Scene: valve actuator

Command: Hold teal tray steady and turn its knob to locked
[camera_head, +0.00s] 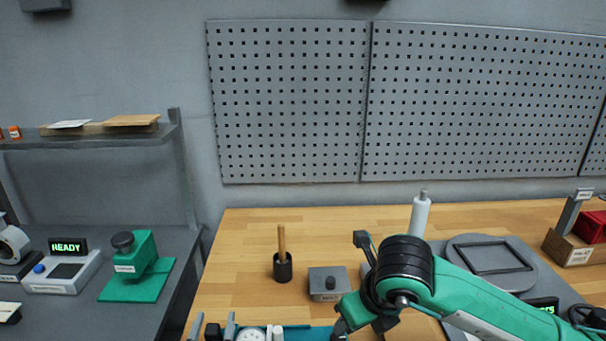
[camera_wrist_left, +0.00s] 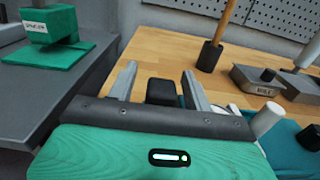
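The teal tray (camera_head: 308,334) is at the bottom edge of the head view, mostly cut off; part of it shows at right in the left wrist view (camera_wrist_left: 288,152). A round white dial-like part (camera_head: 250,336) and a white post (camera_head: 276,333) are on it; I cannot tell which is the knob. My left gripper (camera_head: 213,325) is open, its two grey fingers on either side of a black block (camera_wrist_left: 161,92), with visible gaps. My right gripper (camera_head: 341,330) is at the tray's right end, its fingers mostly hidden by the arm and the frame edge.
Behind the tray, a black cup with a wooden stick (camera_head: 283,267) and a grey block with a black knob (camera_head: 328,283) stand on the wooden table. A white bottle (camera_head: 420,216) stands farther back. A side bench at left holds a green press (camera_head: 136,270).

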